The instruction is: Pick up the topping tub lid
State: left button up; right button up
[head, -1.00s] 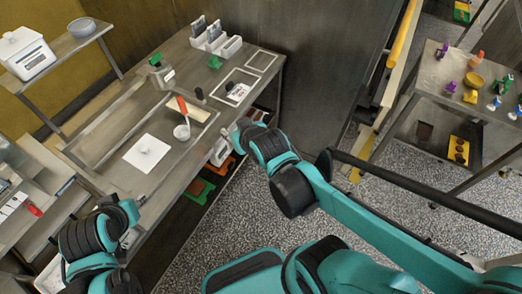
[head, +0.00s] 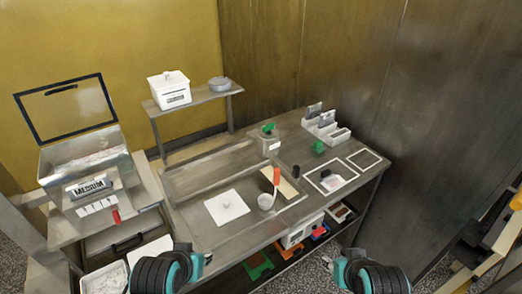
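A white tub (head: 168,94) with a dark label stands on the raised shelf at the back. A white lid (head: 168,77) with a small knob sits on top of it. A flat white square piece (head: 227,207) with a small knob-like bump lies on the worktable; I cannot tell whether it is also a lid. My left gripper (head: 207,259) is at the table's front edge, well short of the tub. My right gripper (head: 327,261) is farther right, in front of the table. Both are apart from these things; their fingers are too small to read.
A grey bowl (head: 219,84) stands beside the tub on the shelf (head: 200,96). A white cup (head: 266,201), an orange-handled tool (head: 276,178) and a white rack (head: 325,126) are on the worktable. An open-lidded machine (head: 88,160) stands at the left.

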aim_at(224, 208)
jog(key=k+j+u, duration=0.1)
jog(key=u, duration=1.6)
jog(key=z, duration=1.35)
jog(key=j+u, duration=0.1)
jog(key=u, duration=1.25)
jog(key=i+l, duration=0.1)
jog(key=l, duration=0.25)
jog(key=i+l, duration=0.1)
jog(key=l, duration=0.3)
